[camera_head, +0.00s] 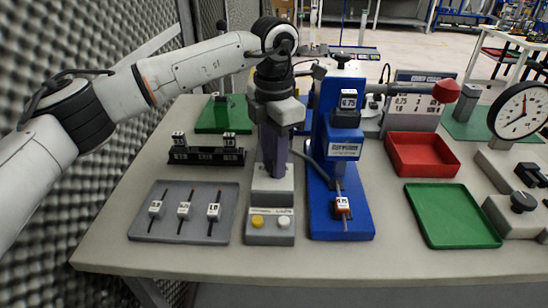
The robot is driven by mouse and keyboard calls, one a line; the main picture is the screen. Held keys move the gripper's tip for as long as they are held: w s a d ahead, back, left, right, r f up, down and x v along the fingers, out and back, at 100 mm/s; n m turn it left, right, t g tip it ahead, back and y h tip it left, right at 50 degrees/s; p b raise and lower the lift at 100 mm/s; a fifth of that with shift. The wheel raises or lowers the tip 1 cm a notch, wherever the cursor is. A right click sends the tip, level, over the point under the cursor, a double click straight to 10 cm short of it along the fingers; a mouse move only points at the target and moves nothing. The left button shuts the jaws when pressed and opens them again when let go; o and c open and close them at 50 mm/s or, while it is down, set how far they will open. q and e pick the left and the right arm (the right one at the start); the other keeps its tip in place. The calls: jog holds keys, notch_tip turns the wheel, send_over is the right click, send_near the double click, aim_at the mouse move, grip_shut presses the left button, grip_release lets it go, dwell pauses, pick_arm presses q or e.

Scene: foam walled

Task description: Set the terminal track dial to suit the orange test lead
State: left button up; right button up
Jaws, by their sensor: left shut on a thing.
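The orange test lead (342,207), with a tag that seems to read 0.75, stands at the front of the blue press (357,222). The press carries a white label block (348,99) that also seems to read 0.75. My right gripper is out of view.
A grey tray (163,235) holds several tagged leads. A black rack (190,158), a yellow-and-white button box (284,238), red tray (388,160), green tray (492,238) and gauge (522,108) share the table. A red-ended lever (447,91) juts right. The front edge is clear.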

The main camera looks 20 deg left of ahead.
pick_arm(q)
jog(key=o, duration=1.1)
jog(key=shift+c, duration=0.2)
notch_tip(320, 180, up, 10)
jog(key=shift+r, duration=0.2)
jog(key=shift+d, duration=0.1)
